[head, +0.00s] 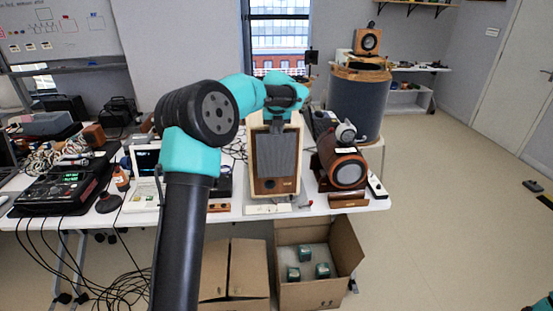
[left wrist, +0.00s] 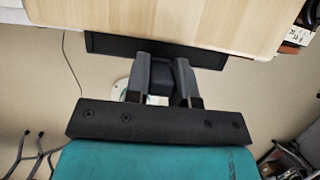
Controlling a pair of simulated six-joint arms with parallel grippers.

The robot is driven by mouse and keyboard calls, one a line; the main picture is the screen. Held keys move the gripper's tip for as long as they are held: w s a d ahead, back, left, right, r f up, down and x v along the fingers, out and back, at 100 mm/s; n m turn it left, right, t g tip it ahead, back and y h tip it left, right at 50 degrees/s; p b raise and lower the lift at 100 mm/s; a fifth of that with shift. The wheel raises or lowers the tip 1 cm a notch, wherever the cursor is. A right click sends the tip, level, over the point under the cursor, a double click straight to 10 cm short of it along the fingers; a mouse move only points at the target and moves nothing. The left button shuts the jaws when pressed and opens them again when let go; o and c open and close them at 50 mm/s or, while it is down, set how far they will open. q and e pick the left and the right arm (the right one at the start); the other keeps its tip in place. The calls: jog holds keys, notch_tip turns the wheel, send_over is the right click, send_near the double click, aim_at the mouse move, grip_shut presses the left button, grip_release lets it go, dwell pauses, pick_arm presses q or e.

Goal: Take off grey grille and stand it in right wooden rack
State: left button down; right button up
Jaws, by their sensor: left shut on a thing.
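A wooden speaker (head: 262,186) stands upright on the white table, with a dark round part low on its front. The grey grille (head: 278,155) is a flat panel in front of the speaker's upper face. My left gripper (head: 280,122) is at the grille's top edge. In the left wrist view, my left gripper (left wrist: 160,75) is shut on a dark edge beside a pale wood surface. I cannot tell whether the grille touches the speaker. A low wooden stand (head: 348,200) at the right lies under a round wood-ringed unit; I cannot tell whether it is the rack.
The round unit (head: 347,172) is close on the speaker's right. An open cardboard box (head: 293,296) is below.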

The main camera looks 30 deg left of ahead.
pick_arm(q)
jog(key=shift+s+d, duration=0.55)
jog(key=shift+s, duration=0.2)
jog(key=shift+s+d, duration=0.5)
jog(key=shift+s, duration=0.25)
dwell(0.4)
jog(key=shift+s+d, duration=0.4)
jog(key=shift+s, duration=0.15)
jog(key=shift+s+d, duration=0.6)
jog(key=shift+s, duration=0.2)
jog(key=shift+w, duration=0.1)
dwell(1.1)
